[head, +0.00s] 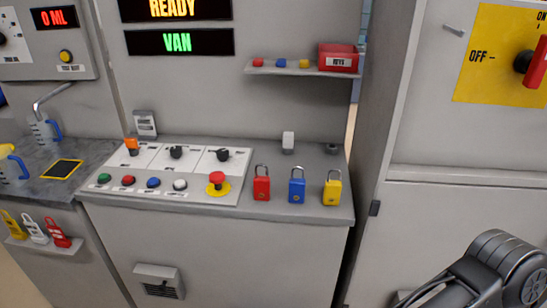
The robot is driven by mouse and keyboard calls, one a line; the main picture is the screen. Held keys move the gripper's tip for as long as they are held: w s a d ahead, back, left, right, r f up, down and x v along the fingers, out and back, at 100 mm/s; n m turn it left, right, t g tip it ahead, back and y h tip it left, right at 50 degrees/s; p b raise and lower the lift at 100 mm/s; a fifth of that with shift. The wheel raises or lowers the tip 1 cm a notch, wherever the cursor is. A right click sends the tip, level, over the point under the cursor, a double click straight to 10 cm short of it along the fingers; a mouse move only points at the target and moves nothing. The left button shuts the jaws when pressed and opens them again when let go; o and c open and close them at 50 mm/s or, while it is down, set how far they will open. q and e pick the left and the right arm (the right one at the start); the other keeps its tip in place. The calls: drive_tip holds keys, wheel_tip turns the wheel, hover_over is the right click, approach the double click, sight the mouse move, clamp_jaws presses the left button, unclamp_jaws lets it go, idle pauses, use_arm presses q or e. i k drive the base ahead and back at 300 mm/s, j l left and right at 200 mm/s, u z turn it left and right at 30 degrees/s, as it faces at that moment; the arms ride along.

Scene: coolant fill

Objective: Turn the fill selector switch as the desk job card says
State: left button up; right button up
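A sloped white control panel (130,190) on the grey desk carries two black rotary knobs, a left one (176,152) and a right one (222,154). Another black knob (3,39) is partly cut off at the left edge, beside a red "0 ML" display (54,18). The knob labels are too small to read, so I cannot tell which is the fill selector switch. A small card in a stand (145,123) is behind the panel; its text is unreadable, and I cannot tell if it is the job card. Neither gripper is in view; part of my arm shows at lower right.
Displays read "READY" (176,9) and "VAN" (178,42). A grey cabinet (390,130) borders the desk's right.

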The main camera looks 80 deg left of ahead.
sight(176, 152)
drive_tip(key=u, duration=3.65)
